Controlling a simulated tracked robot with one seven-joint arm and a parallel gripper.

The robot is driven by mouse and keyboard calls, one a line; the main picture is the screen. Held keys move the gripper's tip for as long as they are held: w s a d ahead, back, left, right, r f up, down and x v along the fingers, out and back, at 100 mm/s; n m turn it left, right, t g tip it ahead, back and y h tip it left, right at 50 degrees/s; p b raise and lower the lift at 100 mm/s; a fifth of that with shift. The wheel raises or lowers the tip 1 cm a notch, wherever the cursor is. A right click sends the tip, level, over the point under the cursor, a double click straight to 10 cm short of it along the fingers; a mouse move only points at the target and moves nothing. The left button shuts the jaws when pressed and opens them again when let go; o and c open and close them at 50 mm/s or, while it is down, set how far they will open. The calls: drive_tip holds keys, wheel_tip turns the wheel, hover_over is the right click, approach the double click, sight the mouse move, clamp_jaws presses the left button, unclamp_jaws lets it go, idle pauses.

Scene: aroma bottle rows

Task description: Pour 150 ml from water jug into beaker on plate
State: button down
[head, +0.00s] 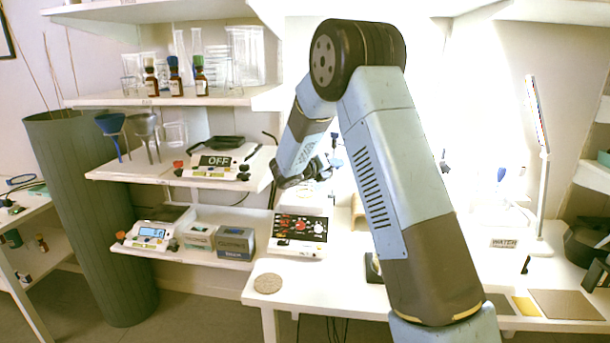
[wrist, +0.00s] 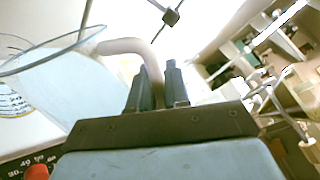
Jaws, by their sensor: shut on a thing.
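My gripper (wrist: 157,85) is shut on the pale handle (wrist: 125,46) of the water jug in the wrist view. The clear jug (wrist: 62,88) is at the left, with its wide rim facing the upper left and pale bluish contents inside. A clear vessel with printed graduations (wrist: 12,102), apparently the beaker, shows at the left edge beyond the jug's rim. Whether water is flowing cannot be told. In the head view my gripper (head: 290,182) is above a device with a black knob panel (head: 301,226). The plate surface, jug and beaker are hidden or washed out there.
A cork disc (head: 268,283) lies at the table's front left. A scale marked OFF (head: 215,162) and boxes (head: 235,242) sit on the left shelves. A WATER label (head: 503,243) stands by a white stand at the right. A red knob (wrist: 37,172) is below the jug.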

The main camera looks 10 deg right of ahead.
drive_tip(key=shift+w+a+r+n+g, duration=0.2)
drive_tip(key=shift+w+r+n, duration=0.2)
drive_tip(key=shift+r+n, duration=0.25)
drive_tip(key=shift+w+a+r+n+g, duration=0.15)
drive_tip(key=shift+w+r+n, duration=0.3)
drive_tip(key=shift+r, duration=0.3)
idle(6.6)
